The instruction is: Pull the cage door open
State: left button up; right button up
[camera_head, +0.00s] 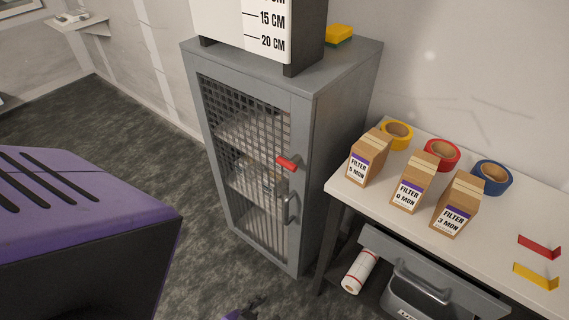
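The cage door (240,122) is a grey framed door with dark mesh on the front of a tall grey cabinet (334,130). It looks shut. A red latch lever (286,163) sits on its right frame, and a grey bar handle (291,208) is below it. Shelves with blurred contents show behind the mesh. A small dark and purple part, seemingly the tip of my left gripper (250,308), pokes in at the bottom edge, below and apart from the door. Whether its fingers are open is not visible. My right gripper is out of view.
A purple slotted housing (75,215) fills the near left. Dark floor before the cabinet is clear.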

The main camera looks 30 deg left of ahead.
aim_at(301, 109)
jog(key=k+j+u, duration=0.1)
jog(key=u, duration=1.25)
jog(key=i+l+z, duration=0.3)
jog(key=i+j, duration=0.05)
jog(key=j, duration=0.05)
